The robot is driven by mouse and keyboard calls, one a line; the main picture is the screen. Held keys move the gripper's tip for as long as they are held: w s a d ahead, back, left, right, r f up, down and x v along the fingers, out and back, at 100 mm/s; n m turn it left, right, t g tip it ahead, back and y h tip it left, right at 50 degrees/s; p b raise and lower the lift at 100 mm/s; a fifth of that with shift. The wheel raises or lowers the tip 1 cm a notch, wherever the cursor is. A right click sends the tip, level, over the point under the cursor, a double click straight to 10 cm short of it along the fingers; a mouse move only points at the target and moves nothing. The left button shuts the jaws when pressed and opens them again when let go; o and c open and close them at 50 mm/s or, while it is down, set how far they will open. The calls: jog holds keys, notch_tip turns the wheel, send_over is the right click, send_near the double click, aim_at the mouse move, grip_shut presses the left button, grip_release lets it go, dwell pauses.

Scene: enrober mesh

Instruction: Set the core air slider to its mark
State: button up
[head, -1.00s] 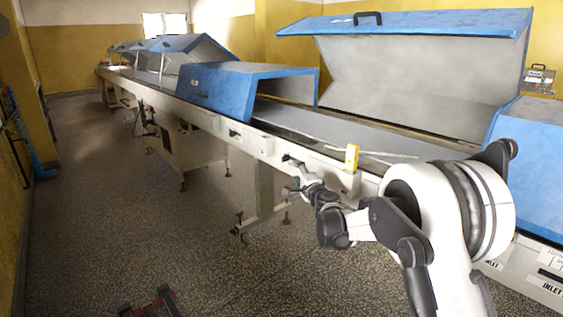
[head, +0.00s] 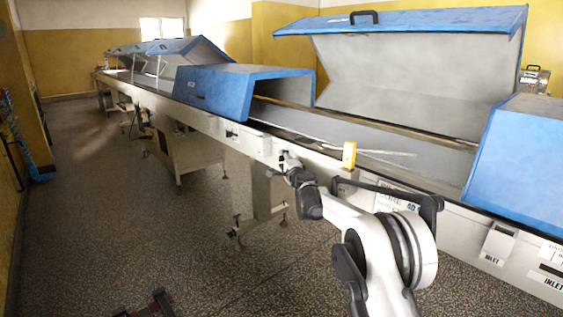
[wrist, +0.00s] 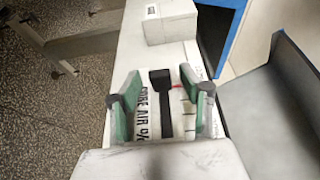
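The core air slider has a black knob (wrist: 160,77) with a dark stem or slot running down from it, on a white panel (wrist: 143,52). Printed text beside it reads "CORE AIR %" (wrist: 141,112). A short red mark (wrist: 178,86) lies just right of the knob, by a scale of black ticks. My gripper (wrist: 160,90) is open, its green-padded fingers on either side of the knob with gaps showing. In the head view my gripper (head: 279,168) is at the conveyor's side panel; the slider is too small to make out there.
A white box (wrist: 168,20) sticks out of the panel beyond the knob. The long conveyor (head: 210,124) with blue hoods (head: 225,92) runs behind my gripper. A yellow block (head: 349,155) stands on its edge.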

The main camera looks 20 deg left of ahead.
jog(key=shift+w+a, duration=0.45)
jog(key=shift+w, duration=0.1)
grip_shut()
